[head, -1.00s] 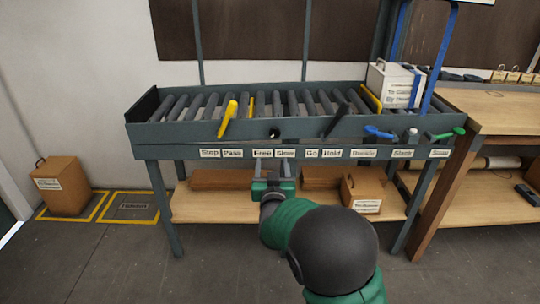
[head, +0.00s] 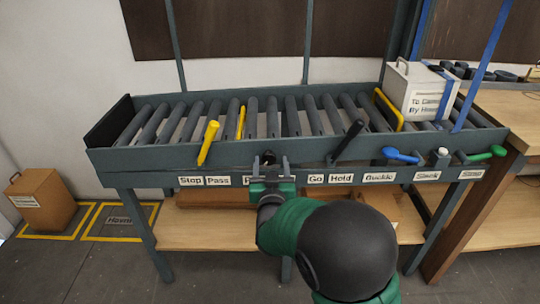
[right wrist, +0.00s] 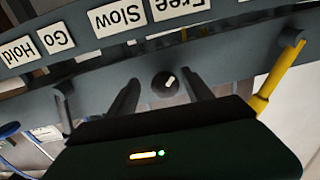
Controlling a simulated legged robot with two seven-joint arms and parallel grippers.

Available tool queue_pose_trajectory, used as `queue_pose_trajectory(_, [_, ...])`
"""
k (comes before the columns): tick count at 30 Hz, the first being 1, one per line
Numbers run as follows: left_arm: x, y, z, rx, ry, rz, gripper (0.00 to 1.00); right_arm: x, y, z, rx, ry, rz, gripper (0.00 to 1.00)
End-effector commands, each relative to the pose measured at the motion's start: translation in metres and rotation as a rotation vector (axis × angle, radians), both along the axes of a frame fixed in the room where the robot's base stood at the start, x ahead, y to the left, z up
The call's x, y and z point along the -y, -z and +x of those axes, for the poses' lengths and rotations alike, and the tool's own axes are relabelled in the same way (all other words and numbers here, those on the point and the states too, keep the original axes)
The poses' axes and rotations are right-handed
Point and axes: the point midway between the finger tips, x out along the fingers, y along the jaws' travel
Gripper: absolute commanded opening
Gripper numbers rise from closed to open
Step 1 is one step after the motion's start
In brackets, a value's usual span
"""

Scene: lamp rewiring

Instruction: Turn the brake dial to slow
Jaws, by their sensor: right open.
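The brake dial (head: 268,155) is a small dark round knob on the front rail of the roller conveyor (head: 330,149). In the right wrist view the dial (right wrist: 164,85) has a short white mark, tilted up and right, toward the "Free" label (right wrist: 184,7) side. The "Slow" label (right wrist: 117,17) is left of it; this view is upside down. My right gripper (head: 270,168) is open in front of the dial; its fingers (right wrist: 160,82) appear on both sides of it, with no contact visible. In the head view it covers most of both labels. My left gripper is not in view.
A yellow lever (head: 208,143) is left of the dial, and a black lever (head: 347,139) right of it. Blue (head: 399,156) and green (head: 485,153) handles stick out farther right. A white box (head: 418,90) stands on the conveyor's right end.

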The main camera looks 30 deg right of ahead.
Motion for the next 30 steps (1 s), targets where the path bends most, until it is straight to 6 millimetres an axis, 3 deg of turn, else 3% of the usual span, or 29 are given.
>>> queue_pose_trajectory(7, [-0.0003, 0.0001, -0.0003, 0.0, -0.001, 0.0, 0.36, -0.0009, 0.0001, 0.0004, 0.0, -0.001, 0.0, 0.59])
queue_pose_trajectory(21, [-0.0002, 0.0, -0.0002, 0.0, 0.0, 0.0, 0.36, 0.0016, 0.0018, 0.0013, -0.002, 0.0, 0.002, 0.0])
queue_pose_trajectory(30, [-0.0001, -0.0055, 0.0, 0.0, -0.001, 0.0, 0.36, 0.001, 0.0002, 0.001, -0.019, -0.002, -0.025, 0.0])
